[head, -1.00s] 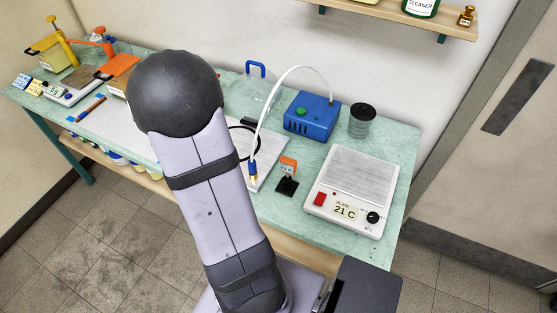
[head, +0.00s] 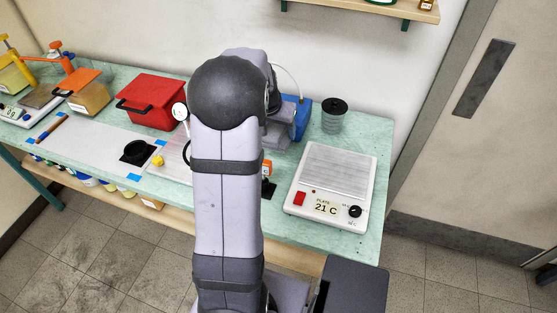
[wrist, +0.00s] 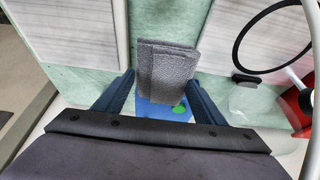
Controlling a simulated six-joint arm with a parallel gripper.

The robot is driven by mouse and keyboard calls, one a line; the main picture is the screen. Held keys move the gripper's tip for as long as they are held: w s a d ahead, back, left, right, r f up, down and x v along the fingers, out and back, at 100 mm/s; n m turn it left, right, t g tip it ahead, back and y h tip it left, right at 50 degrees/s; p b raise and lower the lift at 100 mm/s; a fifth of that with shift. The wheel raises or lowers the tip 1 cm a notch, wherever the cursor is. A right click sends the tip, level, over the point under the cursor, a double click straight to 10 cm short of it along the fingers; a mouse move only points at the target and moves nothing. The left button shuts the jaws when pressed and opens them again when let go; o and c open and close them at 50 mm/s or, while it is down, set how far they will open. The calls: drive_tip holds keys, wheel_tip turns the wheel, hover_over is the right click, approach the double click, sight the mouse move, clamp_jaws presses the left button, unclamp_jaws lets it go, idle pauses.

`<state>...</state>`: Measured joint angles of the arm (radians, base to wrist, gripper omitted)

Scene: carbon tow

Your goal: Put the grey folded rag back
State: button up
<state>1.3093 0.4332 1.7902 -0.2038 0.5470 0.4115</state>
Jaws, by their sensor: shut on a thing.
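The grey folded rag (wrist: 170,72) shows in the wrist view, between the two blue fingers of my gripper (wrist: 158,88). My gripper is shut on it, and the rag sticks out past the fingertips. The green tabletop lies beyond the rag. A blue box (wrist: 153,116) with a green button is partly visible below the rag in the wrist view.
A hot plate (head: 333,180) reading 21 C stands right of my arm, with a dark-lidded jar (head: 334,118) behind it. A red box (head: 153,100) and an orange-lidded container (head: 88,97) stand left. A black ring (wrist: 240,48) and a white tube lie right in the wrist view.

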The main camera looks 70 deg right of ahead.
sight(273, 141)
drive_tip(key=shift+f+p, duration=0.8)
drive_tip(key=shift+f, duration=4.2)
drive_tip(key=shift+f, duration=0.15)
drive_tip(key=o, duration=1)
drive_tip(key=shift+r, duration=0.5)
drive_tip(key=b+v, duration=0.1)
drive_tip(key=v, duration=1)
drive_tip(key=shift+a+r, duration=0.15)
drive_tip(key=shift+a, duration=0.05)
